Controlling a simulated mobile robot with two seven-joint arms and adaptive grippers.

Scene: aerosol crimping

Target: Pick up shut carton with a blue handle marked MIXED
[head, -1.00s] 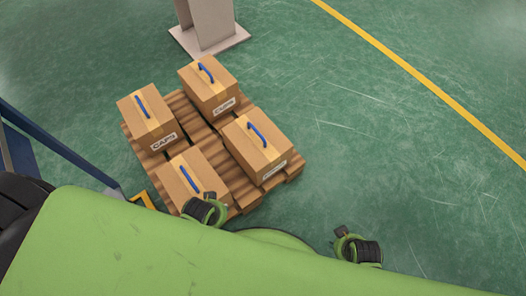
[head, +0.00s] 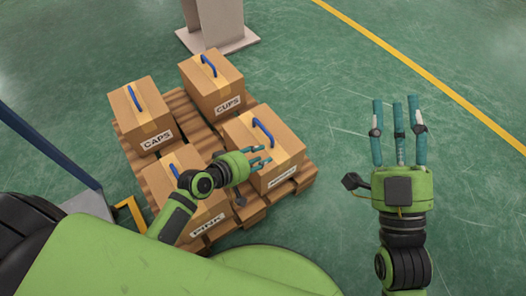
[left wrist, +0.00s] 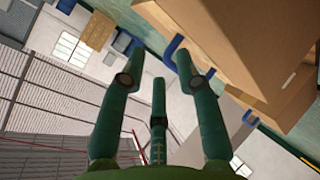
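Four shut brown cartons with blue handles stand on a wooden pallet. Labels CAPS, CUPS and PINK are readable on three. The front right carton (head: 285,145) has a label too small to read surely; its blue handle (head: 264,130) arches on top. My left gripper (head: 258,161) is open and empty, fingers spread, over or beside this carton's left side; contact cannot be told. In the left wrist view the open fingers (left wrist: 160,80) point toward a carton (left wrist: 235,45) and a blue handle (left wrist: 172,50). My right gripper (head: 397,118) is open and empty above the floor at right.
The CAPS carton (head: 135,120), CUPS carton (head: 208,92) and PINK carton (head: 205,210) share the pallet (head: 180,108). A grey pedestal (head: 215,30) stands behind. A blue rail (head: 50,145) is at left. The green floor right of the pallet is clear.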

